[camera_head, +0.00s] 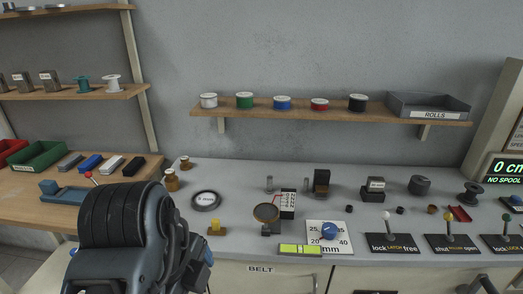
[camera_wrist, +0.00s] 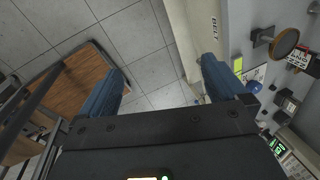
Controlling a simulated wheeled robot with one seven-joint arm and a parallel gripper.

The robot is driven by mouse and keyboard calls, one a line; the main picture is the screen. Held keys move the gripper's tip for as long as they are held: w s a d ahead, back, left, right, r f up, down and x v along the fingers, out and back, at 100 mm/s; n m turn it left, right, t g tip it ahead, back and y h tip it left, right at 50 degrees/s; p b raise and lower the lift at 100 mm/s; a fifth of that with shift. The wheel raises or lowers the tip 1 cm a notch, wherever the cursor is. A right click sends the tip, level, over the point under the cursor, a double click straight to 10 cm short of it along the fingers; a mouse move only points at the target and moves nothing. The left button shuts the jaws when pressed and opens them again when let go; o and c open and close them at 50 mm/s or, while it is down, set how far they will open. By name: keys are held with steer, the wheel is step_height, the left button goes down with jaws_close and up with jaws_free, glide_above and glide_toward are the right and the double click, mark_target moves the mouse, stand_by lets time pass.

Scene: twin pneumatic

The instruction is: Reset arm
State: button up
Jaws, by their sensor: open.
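My gripper (camera_wrist: 160,86) is open and empty in the wrist view. Its two blue fingers stand wide apart, with only tiled floor seen between them. In the head view my dark arm rises at the lower left, in front of the grey workbench (camera_head: 340,185). A bit of blue beside the arm may be part of my gripper, but its fingers are not clear there. The gripper appears to be near the bench's front edge, touching nothing that I can see.
The bench holds a round dial (camera_head: 206,199), a magnifier (camera_head: 266,212), a blue knob (camera_head: 331,231) and levers on dark plates (camera_head: 392,243). A wooden table (camera_head: 40,215) stands left. A shelf (camera_head: 330,115) carries several spools and a grey ROLLS tray (camera_head: 428,106). Floor is open below the gripper.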

steer(key=w+d+f+n+t+h, duration=0.15)
steer(key=w+d+n+t, duration=0.35)
steer(key=d, duration=0.8)
steer(key=w+d+n+t+h, duration=0.25)
steer(key=w+d, duration=0.45)
steer(key=d, duration=0.6)
steer(key=s+d+f+n+t+y, duration=0.1)
steer(key=s+d+f+n+t, duration=0.15)
steer(key=d+n, duration=0.35)
steer(key=s+d+f+n+t+y+b, duration=0.1)
steer(key=s+d+f+n+y, duration=0.2)
steer(key=s, duration=0.7)
steer(key=s+d+f+n+y, duration=0.15)
steer(key=s+d+n, duration=0.25)
steer(key=s, duration=0.6)
steer(key=s+a+r, duration=0.3)
steer(key=s, duration=0.6)
steer(key=s+a+r+t, duration=0.1)
steer(key=s+a+r, duration=0.2)
steer(key=s, duration=0.7)
steer(key=shift+s+r+h, duration=0.15)
steer(key=shift+r+h, duration=0.2)
